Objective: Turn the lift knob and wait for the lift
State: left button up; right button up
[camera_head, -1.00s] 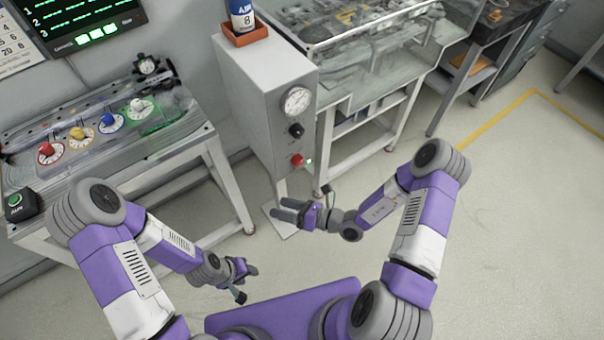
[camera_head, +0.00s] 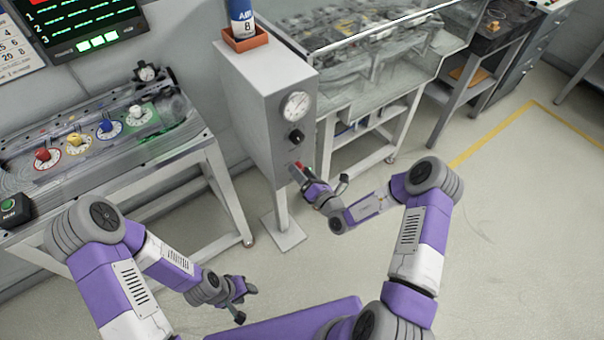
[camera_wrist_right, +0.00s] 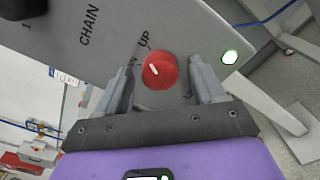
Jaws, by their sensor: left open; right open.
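The red lift knob (camera_head: 299,165) is low on the front of a grey cabinet (camera_head: 262,120). In the right wrist view the knob (camera_wrist_right: 159,70) shows a short slanted white mark, with the word UP printed beside it and another label partly hidden by a finger. My right gripper (camera_head: 299,174) is open at the knob. In the right wrist view its fingers (camera_wrist_right: 160,82) stand on either side of the knob, with gaps showing. A lit green lamp (camera_wrist_right: 230,57) is right of the knob. My left gripper (camera_head: 245,302) is open and empty, low over the floor.
A dial gauge (camera_head: 297,106) and a black knob (camera_head: 296,137) sit above the red knob. A bench with coloured knobs (camera_head: 85,140) stands at left. A glass-sided case (camera_head: 375,55) is behind right. The floor at right is clear.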

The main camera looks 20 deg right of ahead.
jog(key=c, duration=1.1)
jog(key=shift+o, duration=0.2)
